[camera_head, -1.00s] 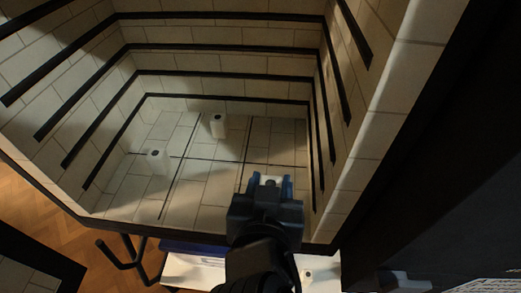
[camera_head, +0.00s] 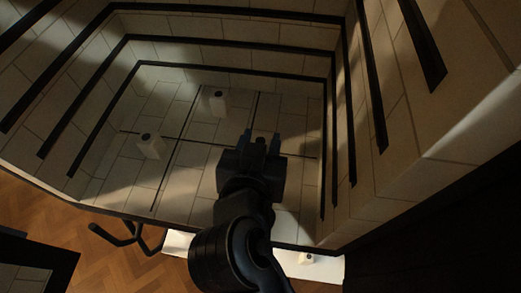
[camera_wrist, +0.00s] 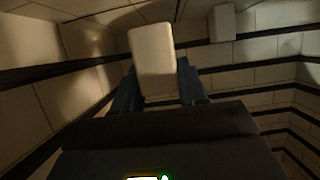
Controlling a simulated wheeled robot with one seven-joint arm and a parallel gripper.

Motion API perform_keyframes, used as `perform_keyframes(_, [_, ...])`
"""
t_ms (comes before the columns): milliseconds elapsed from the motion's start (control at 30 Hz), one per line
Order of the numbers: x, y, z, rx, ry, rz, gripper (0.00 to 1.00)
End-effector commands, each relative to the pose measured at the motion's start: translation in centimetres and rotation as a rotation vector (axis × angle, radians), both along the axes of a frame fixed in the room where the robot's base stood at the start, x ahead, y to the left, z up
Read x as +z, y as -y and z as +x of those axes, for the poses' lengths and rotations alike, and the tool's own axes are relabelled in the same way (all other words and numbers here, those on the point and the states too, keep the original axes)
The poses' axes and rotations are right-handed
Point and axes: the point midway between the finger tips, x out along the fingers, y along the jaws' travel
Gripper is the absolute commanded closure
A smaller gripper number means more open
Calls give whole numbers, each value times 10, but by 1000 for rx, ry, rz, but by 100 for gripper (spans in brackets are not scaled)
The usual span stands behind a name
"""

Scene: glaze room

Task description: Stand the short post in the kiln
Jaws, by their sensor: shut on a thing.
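My gripper (camera_head: 260,142) reaches over the rim into the kiln (camera_head: 225,73), above the right part of its floor. In the wrist view its blue fingers are shut on a pale, block-shaped post (camera_wrist: 153,48). The post points away from the palm; I cannot tell how high it is above the floor. In the head view the held post is hidden in shadow and by the fingers. Two pale posts with dark holes in their tops stand on the kiln floor, a rear post (camera_head: 217,103) and a front-left post (camera_head: 150,146). A post (camera_wrist: 222,23) also shows beyond the held one in the wrist view.
The kiln has pale brick walls with dark horizontal grooves, close around my arm. Dark lines divide its floor. Outside the front rim, a small pale piece (camera_head: 305,258) lies on a white surface (camera_head: 322,268). The floor between the two standing posts and my gripper is clear.

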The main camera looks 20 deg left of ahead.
Motion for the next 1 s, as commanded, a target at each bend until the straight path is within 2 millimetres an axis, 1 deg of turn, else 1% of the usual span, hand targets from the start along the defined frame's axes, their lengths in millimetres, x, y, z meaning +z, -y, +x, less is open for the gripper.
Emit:
perform_keyframes(233, [-32, 0, 0, 1, -1, -2, 96])
perform_keyframes(500, [-33, 0, 0, 0, 0, 0, 96])
perform_keyframes(633, [-38, 0, 0, 0, 0, 0, 96])
perform_keyframes(667, [-36, 0, 0, 0, 0, 0, 55])
perform_keyframes(900, [-36, 0, 0, 0, 0, 0, 32])
perform_keyframes(1000, [-36, 0, 0, 0, -1, 0, 32])
